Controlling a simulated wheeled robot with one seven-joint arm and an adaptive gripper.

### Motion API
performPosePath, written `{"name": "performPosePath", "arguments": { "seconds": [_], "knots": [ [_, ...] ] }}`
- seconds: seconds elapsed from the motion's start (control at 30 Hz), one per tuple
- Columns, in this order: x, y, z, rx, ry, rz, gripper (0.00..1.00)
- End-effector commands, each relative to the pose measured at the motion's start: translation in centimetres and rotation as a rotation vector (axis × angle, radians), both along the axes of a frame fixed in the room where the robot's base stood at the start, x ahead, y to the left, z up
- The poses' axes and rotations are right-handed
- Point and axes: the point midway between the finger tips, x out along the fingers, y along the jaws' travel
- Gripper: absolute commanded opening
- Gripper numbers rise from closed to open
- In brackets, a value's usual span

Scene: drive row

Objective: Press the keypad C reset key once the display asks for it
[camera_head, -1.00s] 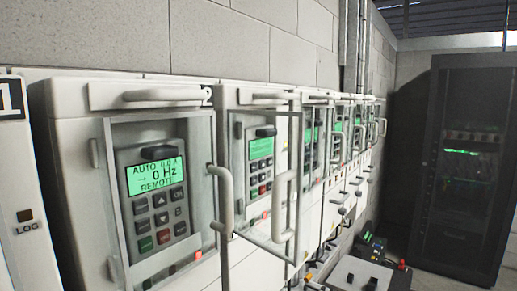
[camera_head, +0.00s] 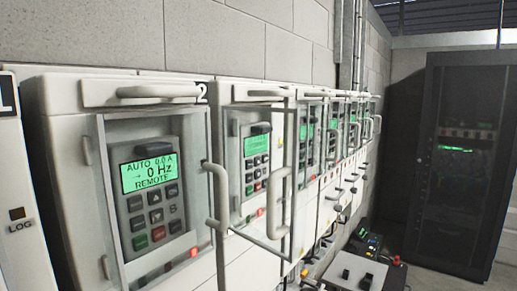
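The drive numbered 2 has a grey keypad (camera_head: 151,198) behind a framed door with a clear panel and a pale handle (camera_head: 217,195). Its green display (camera_head: 150,172) reads "AUTO 0.0 A", "0 Hz" and "REMOTE". The key markings are too small to read, so I cannot tell which is C. My gripper is not in view.
More drives with lit green displays run back along the wall, including the neighbouring keypad (camera_head: 256,160). Door handles stick out into the aisle. A pale case (camera_head: 355,272) stands low at right. A dark rack (camera_head: 455,165) stands at the back right.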

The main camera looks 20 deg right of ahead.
Motion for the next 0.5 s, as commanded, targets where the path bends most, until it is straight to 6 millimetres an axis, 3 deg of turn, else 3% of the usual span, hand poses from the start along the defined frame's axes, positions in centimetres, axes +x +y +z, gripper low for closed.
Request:
{"name": "performPosePath", "arguments": {
  "seconds": [0.33,0.5],
  "knots": [
    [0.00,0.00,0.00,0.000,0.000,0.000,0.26],
    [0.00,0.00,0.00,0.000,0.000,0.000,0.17]
  ]
}}
